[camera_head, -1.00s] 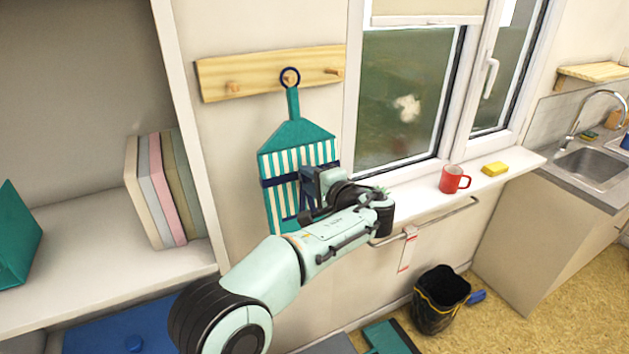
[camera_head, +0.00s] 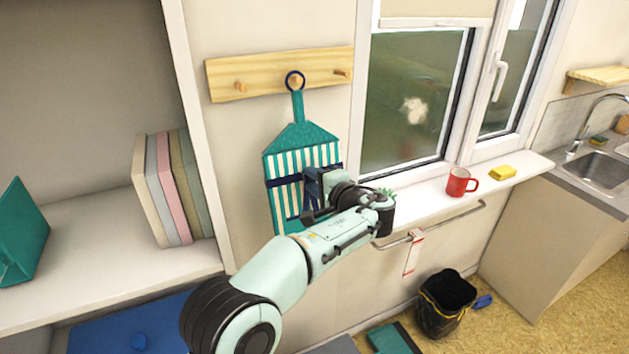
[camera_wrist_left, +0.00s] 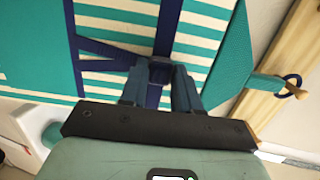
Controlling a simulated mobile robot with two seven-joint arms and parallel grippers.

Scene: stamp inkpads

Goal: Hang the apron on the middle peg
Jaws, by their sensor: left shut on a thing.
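The apron (camera_head: 300,140) is teal with white stripes and navy bands, and hangs flat near the wall below a wooden rail. Its navy ring (camera_head: 295,81) is at the top of a teal neck strap, and the middle peg (camera_head: 297,80) shows inside the ring. In the left wrist view the ring (camera_wrist_left: 292,79) sits at a peg tip (camera_wrist_left: 299,93) and looks to be around it. My left gripper (camera_wrist_left: 158,75) is shut on a navy strap at the apron's front; it also shows in the head view (camera_head: 312,185). My right gripper is out of view.
The wooden rail (camera_head: 225,80) has a bare left peg (camera_head: 240,87) and a bare right peg (camera_head: 341,73). A shelf with books (camera_head: 165,190) stands at left. A red mug (camera_head: 459,183) and a yellow sponge (camera_head: 503,173) are on the windowsill. A black bucket (camera_head: 442,310) stands below.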

